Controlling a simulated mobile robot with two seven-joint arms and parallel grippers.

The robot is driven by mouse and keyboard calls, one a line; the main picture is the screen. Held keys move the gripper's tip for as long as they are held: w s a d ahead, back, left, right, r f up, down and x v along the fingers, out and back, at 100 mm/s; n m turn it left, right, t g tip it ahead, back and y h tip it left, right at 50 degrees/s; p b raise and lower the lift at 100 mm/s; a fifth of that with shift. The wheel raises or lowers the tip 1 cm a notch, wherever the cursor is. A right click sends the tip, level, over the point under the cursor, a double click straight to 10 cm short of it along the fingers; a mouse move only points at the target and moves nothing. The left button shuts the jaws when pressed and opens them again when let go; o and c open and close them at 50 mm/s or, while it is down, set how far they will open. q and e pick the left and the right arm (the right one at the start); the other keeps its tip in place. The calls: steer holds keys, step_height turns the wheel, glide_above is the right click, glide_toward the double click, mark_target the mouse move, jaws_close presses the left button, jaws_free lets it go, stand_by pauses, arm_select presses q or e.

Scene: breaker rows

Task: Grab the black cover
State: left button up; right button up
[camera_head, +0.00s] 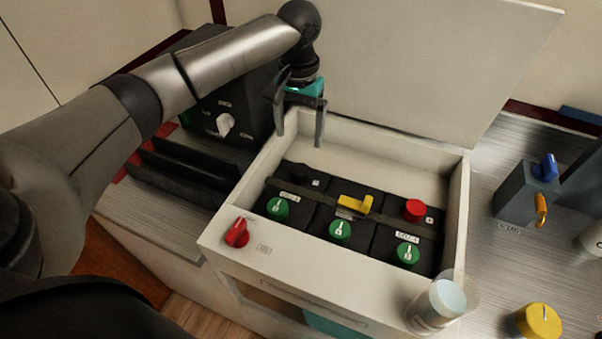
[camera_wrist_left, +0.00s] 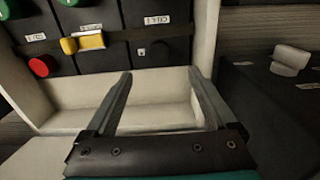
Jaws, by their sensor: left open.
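The black cover (camera_head: 299,172) is a small dark round cap on the far left of the black battery block in the white open box (camera_head: 215,236). In the left wrist view the black cover (camera_wrist_left: 160,52) is hard to make out against the dark block. My left gripper (camera_head: 299,140) is open and empty, fingers pointing down over the box's back left part, above and behind the cover. In the left wrist view its fingertips (camera_wrist_left: 159,73) are apart, with the cover beyond the gap between them. My right gripper is not in view.
On the block are a red cap (camera_head: 414,210), a yellow handle (camera_head: 355,204) and several green knobs (camera_head: 278,208). A red knob (camera_head: 237,233) sits on the box's front rim. A clear cup (camera_head: 441,302) stands at its front right corner. The raised lid (camera_head: 430,60) stands behind.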

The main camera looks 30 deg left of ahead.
arm_select(q)
steer(key=b, duration=0.1)
glide_above(300, 169)
step_height(300, 169, down, 6)
steer(key=shift+s, duration=0.15)
step_height(300, 169, down, 5)
steer(key=shift+f+b, duration=0.1)
steer(key=shift+b, duration=0.8)
jaws_close()
